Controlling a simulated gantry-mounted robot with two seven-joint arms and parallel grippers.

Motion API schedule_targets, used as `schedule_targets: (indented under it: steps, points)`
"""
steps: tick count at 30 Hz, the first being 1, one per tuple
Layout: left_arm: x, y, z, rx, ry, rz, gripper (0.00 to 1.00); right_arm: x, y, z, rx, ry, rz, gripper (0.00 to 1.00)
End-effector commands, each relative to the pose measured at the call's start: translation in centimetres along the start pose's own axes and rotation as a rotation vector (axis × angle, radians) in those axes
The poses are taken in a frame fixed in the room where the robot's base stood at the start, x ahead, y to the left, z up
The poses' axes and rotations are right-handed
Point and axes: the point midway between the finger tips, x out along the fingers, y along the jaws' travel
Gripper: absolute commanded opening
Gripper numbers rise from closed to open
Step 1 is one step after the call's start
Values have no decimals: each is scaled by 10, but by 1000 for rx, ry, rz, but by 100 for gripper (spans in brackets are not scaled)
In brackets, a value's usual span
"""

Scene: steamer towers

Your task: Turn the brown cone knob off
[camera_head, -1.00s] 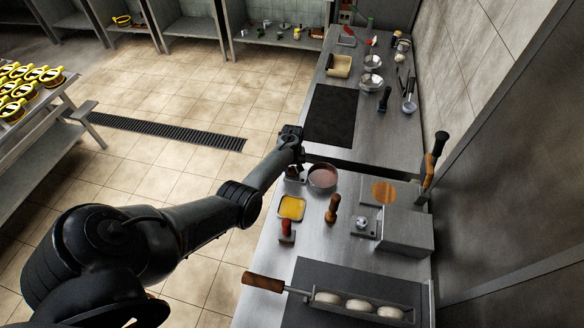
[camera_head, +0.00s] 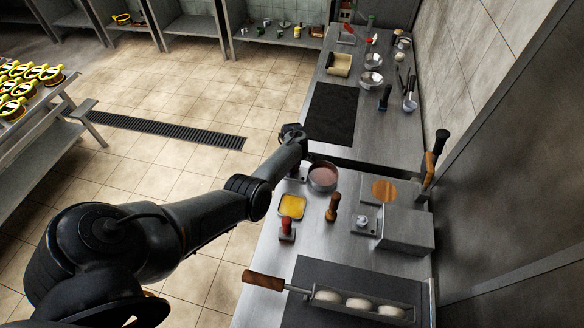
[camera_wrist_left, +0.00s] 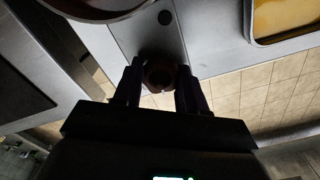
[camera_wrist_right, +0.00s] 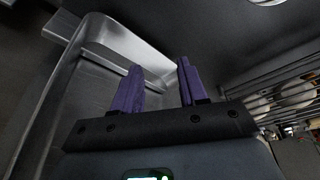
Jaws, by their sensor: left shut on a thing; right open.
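The brown cone knob (camera_wrist_left: 158,76) shows in the left wrist view as a dark, round brown shape between the two fingers, on the front edge of the metal counter. My left gripper (camera_wrist_left: 159,70) is shut on it. In the head view my left wrist and forearm cover the knob and the fingers beside a round pan (camera_head: 323,178). How far the knob is turned cannot be told. My right gripper (camera_wrist_right: 158,72) is open and empty near a grey metal sheet with a rounded edge; it is not in the head view.
A yellow-filled tray (camera_head: 292,206), a red-topped stamp (camera_head: 287,229) and a wooden-handled tool (camera_head: 332,208) stand near the pan. A metal box (camera_head: 405,230) is at right. A wooden-handled rack (camera_head: 365,303) holds pale buns in front. A black mat (camera_head: 331,114) lies beyond.

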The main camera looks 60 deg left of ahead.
Motion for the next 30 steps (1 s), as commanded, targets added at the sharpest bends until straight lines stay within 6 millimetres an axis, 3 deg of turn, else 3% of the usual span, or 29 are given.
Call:
schedule_targets:
  steps: [1, 2, 4, 13, 22, 30]
  points:
    - [4, -2, 0, 3, 5, -2, 0, 1, 0, 0, 0, 0, 0, 43]
    - [4, -2, -1, 4, 5, -2, 46, 1, 0, 0, 0, 0, 0, 43]
    - [4, -2, 0, 4, 4, -2, 56, 1, 0, 0, -1, 0, 0, 43]
    - [1, -1, -1, 32, 3, -1, 56, -2, 2, 0, -8, 0, 6, 43]
    - [0, -1, -2, 481, 2, -2, 56, -18, 3, -6, -9, 1, 7, 43]
    - [1, 0, -1, 532, 2, -1, 56, -18, 2, -5, -6, 1, 5, 43]
